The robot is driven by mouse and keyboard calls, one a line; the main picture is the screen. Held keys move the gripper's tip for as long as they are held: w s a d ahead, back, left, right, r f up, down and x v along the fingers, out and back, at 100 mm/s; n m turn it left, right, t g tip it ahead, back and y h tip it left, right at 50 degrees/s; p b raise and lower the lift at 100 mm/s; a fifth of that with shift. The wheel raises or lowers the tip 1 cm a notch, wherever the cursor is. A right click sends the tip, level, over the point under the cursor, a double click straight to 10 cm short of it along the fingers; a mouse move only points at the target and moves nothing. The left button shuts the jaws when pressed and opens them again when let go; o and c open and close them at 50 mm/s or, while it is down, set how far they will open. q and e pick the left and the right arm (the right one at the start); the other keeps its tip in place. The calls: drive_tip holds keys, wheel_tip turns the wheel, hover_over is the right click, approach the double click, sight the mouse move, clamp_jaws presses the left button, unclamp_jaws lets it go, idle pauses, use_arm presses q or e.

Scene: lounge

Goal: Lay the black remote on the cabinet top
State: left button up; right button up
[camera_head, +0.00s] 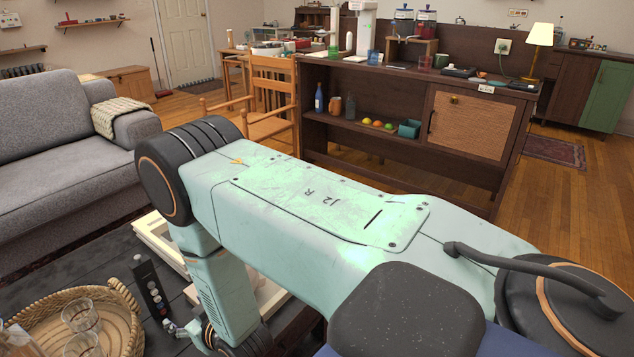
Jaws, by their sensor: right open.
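The black remote (150,284) with pale buttons lies at the lower left, beside a wicker basket on the dark table (60,262). Its lower end is close to my right gripper (178,329), which is open. The gripper is small in view and partly hidden by my arm, so I cannot tell whether it touches the remote. My right arm spans the middle of the view. The dark wooden cabinet stands across the room, its top (405,71) bearing several items. My left gripper is not in view.
The wicker basket (128,318) holds glasses. A grey sofa (50,130) and a wooden chair (272,88) stand beyond. A lit lamp (539,36), a blue cup (373,57) and dispensers crowd the cabinet top.

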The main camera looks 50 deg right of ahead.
drive_tip(key=s+d+f+g, duration=0.1)
drive_tip(key=s+f+g, duration=0.2)
drive_tip(key=s, duration=0.4)
drive_tip(key=s+d+f+g, duration=0.1)
drive_tip(key=s+f+g, duration=0.15)
drive_tip(key=s, duration=0.45)
drive_tip(key=s+g, duration=0.7)
drive_tip(key=s, duration=1.5)
drive_tip(key=shift+f+m, duration=0.35)
drive_tip(key=shift+m, duration=0.05)
